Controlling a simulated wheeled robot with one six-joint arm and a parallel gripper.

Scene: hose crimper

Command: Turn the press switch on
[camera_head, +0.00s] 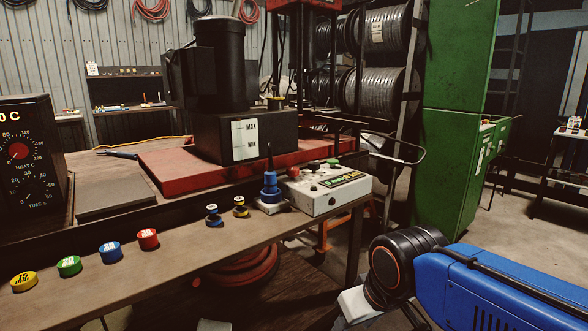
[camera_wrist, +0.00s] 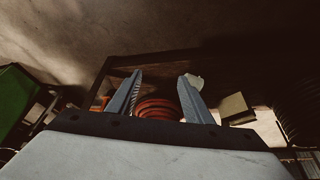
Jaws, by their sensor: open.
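A light grey control box (camera_head: 325,196) sits at the right end of the workbench in the head view. It has a red button, a green button and small dark controls on top. Which of these is the press switch, and its position, I cannot tell. The box cannot be made out in the wrist view. My gripper (camera_wrist: 160,95) is open and empty in the wrist view, its two grey-blue fingers apart. In the head view my arm is at the lower right, below and to the right of the box, and the fingertips are not visible.
A blue lever-like fixture (camera_head: 271,190) stands just left of the box. Coloured dies (camera_head: 148,239) line the bench front (camera_head: 190,245). A red hose coil (camera_head: 245,272) lies below the bench; it shows between my fingers (camera_wrist: 158,108). A green cabinet (camera_head: 455,150) stands behind right.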

